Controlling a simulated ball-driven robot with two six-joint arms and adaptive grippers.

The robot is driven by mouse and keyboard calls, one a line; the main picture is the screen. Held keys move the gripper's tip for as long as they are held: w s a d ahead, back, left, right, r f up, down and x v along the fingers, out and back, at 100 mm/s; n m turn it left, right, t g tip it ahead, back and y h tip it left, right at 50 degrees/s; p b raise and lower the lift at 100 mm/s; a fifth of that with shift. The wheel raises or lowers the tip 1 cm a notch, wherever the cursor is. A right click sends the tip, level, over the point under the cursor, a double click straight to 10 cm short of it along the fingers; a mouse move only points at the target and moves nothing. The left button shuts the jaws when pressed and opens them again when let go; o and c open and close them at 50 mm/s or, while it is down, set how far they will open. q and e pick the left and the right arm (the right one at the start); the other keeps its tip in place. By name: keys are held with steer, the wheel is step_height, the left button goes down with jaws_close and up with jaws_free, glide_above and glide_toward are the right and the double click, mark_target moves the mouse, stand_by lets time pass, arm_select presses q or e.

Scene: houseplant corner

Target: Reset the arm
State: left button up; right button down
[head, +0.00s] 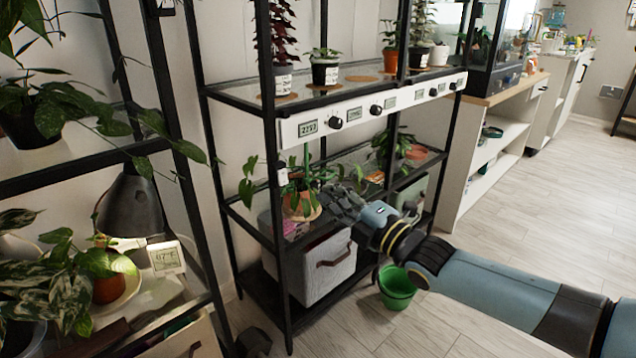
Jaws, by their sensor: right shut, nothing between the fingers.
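My right arm reaches in from the right. Its right gripper (326,198) is at the front of the black shelf rack (283,235), close to the middle shelf. The gripper is shut with nothing seen held in it. Just left of its fingers is a trailing plant in a terracotta pot (299,213). I cannot tell whether the fingers touch the pot. My left gripper does not show.
A grey fabric bin (325,268) stands on the bottom shelf below my gripper. A green bucket (397,290) is on the floor beside my forearm. Plants and a small display (166,258) crowd the left rack. The wooden floor (545,215) at right is open.

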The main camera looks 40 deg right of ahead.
steer(key=shift+s+d, duration=0.1)
steer(key=shift+s, duration=0.4)
steer(key=s+a+f+m+g+h, duration=0.1)
steer(key=s+f+m+g, duration=0.2)
steer(key=s+f, duration=0.6)
steer(key=s+a+f+m+g+h, duration=0.1)
steer(key=s+f+m+g, duration=0.3)
steer(key=f, duration=0.9)
steer(key=s+a+f+m+g+h, duration=0.1)
steer(key=s+f+g, duration=0.2)
steer(key=s+f, duration=0.7)
steer(key=s+a+f+m+g, duration=0.2)
steer(key=s+f+m+g, duration=0.2)
steer(key=s, duration=0.9)
steer(key=s+a+f+m+g, duration=0.2)
steer(key=s+f+m+g, duration=0.3)
steer(key=s, duration=0.8)
step_height(320, 180, down, 4)
steer(key=shift+s+r+m, duration=0.15)
steer(key=shift+s+m, duration=0.15)
steer(key=shift+m, duration=0.5)
